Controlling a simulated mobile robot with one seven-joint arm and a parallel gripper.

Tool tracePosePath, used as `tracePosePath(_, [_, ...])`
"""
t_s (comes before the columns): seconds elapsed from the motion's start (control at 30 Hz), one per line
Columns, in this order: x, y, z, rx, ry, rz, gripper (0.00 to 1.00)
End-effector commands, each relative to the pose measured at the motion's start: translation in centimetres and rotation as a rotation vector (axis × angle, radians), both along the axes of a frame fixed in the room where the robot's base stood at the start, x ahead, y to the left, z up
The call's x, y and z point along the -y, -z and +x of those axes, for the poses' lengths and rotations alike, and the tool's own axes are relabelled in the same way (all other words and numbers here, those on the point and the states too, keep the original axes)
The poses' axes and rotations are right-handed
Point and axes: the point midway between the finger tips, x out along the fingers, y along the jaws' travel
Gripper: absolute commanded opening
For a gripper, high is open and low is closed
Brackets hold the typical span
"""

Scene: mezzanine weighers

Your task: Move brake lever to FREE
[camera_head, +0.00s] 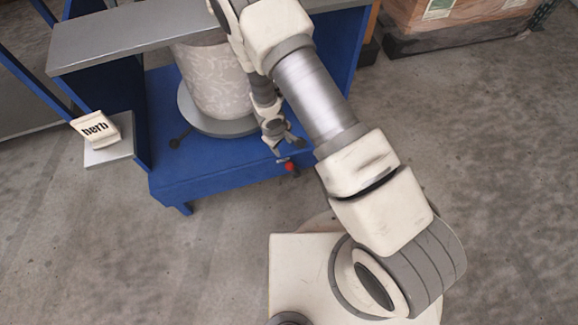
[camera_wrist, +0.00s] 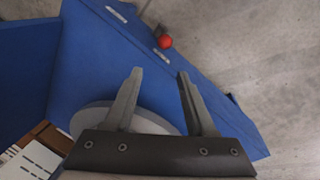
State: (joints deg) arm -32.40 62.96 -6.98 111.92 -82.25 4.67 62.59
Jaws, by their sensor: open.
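A small lever with a red knob (camera_head: 291,168) sits at the front edge of the blue base of the weigher (camera_head: 215,172). I take it for the brake lever. The red knob also shows in the wrist view (camera_wrist: 165,41), beyond my fingertips and roughly centred between them. Pale labels lie near it, one just below the knob (camera_wrist: 163,57) and one further left (camera_wrist: 117,14); their writing is too small to read. My gripper (camera_head: 283,148) is open and empty, with its fingers (camera_wrist: 160,72) pointing toward the knob and apart from it. The lever's shaft is mostly hidden.
A patterned drum (camera_head: 213,82) stands on a round grey plate (camera_head: 205,124) behind my gripper. A "herb" packet (camera_head: 95,129) rests on a small side shelf (camera_head: 108,153). Concrete floor in front is clear.

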Motion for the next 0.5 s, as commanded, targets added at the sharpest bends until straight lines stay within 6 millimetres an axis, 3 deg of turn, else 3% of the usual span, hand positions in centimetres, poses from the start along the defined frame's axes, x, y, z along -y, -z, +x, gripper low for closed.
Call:
tracePosePath(0.17, [0.0,2.1,-0.7,-0.02,-0.017,-0.002,0.56])
tracePosePath(0.5, [0.6,7.4,0.1,-0.019,-0.016,-0.002,0.56])
